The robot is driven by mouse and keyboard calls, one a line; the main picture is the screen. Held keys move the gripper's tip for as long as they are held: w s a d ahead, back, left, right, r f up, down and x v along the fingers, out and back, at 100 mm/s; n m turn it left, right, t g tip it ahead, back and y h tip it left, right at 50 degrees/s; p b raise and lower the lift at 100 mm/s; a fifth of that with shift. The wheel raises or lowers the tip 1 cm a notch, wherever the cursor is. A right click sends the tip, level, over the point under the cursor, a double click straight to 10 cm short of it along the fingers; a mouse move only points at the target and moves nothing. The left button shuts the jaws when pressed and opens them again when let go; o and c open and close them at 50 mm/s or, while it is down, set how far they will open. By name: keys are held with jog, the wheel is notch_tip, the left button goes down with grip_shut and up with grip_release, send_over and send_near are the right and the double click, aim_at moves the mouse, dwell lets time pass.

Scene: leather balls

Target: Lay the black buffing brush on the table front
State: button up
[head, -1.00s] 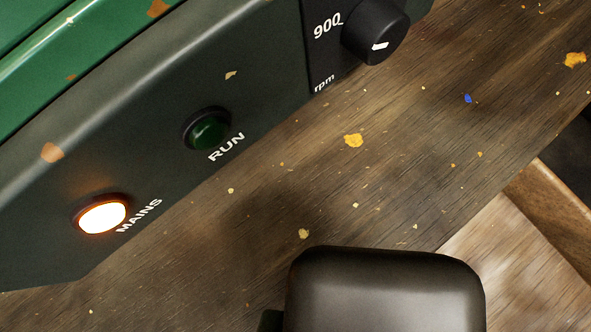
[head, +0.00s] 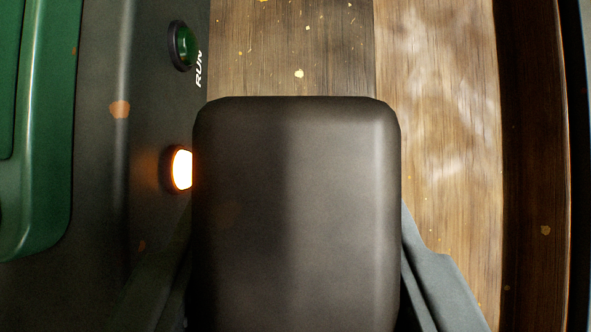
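A dark, smooth block with rounded corners (head: 295,210) fills the middle of the head view. It looks like part of my own arm end, but I cannot be sure that it is not the brush. Grey parts that look like mine flare out beside its lower half. No fingertips show, and no bristles can be made out. The black buffing brush cannot be identified. The table shows as a dark wood strip (head: 255,55) behind the block and a paler wood strip (head: 450,130) to its right, bare apart from small flecks.
A green and dark grey machine (head: 95,190) stands along the left, with a dark green RUN button (head: 182,46) and a lit MAINS lamp (head: 181,169). The block overlaps its edge in view. A dark brown wooden band (head: 535,130) runs along the right.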

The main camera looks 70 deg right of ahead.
notch_tip(320, 180, down, 9)
jog(key=shift+f, duration=0.15)
dwell(0.4)
jog(key=shift+f, duration=0.1)
jog(key=o, duration=1)
jog(key=v, duration=1.2)
